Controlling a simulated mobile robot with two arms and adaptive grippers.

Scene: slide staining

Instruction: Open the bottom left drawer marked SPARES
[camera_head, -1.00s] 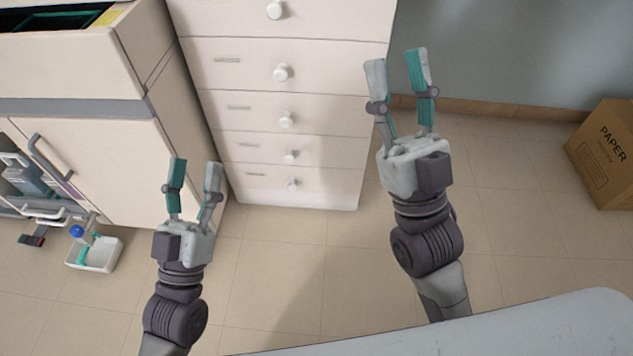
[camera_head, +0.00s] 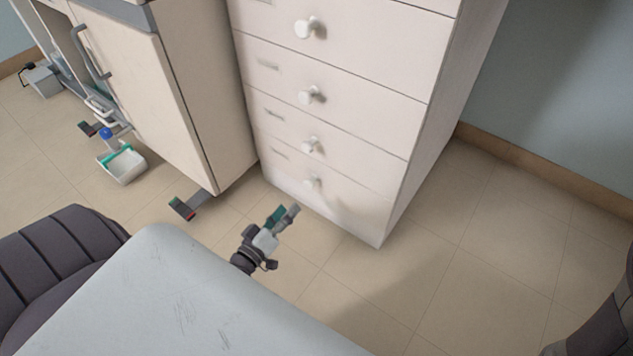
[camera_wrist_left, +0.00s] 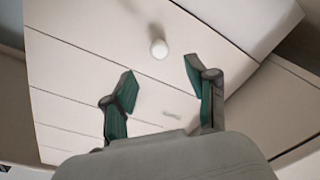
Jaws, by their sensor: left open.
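The white drawer unit (camera_head: 370,120) stands in the middle of the head view, a column of drawers with round white knobs. Its lowest visible drawer (camera_head: 345,200) is closed, with a knob (camera_head: 311,182). The label plates are too small to read, so I cannot make out SPARES. My left gripper (camera_head: 287,211) is open and empty, low in front of the bottom drawer, just below its knob in the picture. In the left wrist view one white knob (camera_wrist_left: 159,48) lies beyond and between the open fingers (camera_wrist_left: 160,82), apart from them. My right gripper is out of view.
A cabinet (camera_head: 165,95) with a grey handle (camera_head: 90,50) stands left of the drawers. My pale base fills the lower foreground. The floor right of the drawers is clear.

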